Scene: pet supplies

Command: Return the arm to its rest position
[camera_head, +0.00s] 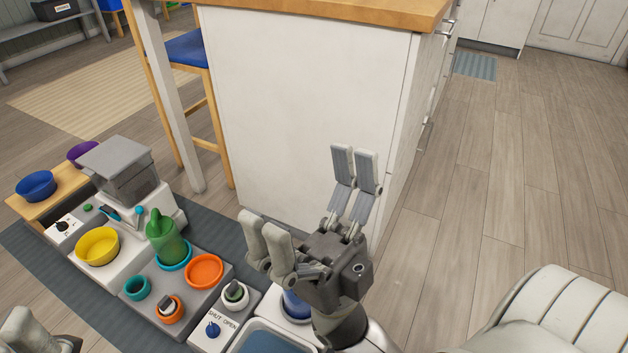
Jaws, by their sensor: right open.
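My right gripper (304,203) is in the lower middle, in front of the white cabinet. Its grey fingers are spread wide and nothing is between them. Its arm comes in from the bottom right, with a white link in the lower right corner. It hides part of a blue round thing (296,305) at the right end of the pet supplies. My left gripper (38,334) shows only in part at the bottom left corner. Whether its fingers are open or shut does not show.
Pet stations stand on a dark mat (55,262): a yellow bowl (98,246), an orange bowl (204,270), a green scoop-like thing (166,240) and a blue-lined tray (268,338). A white cabinet (300,100) stands behind. The wooden floor at right is clear.

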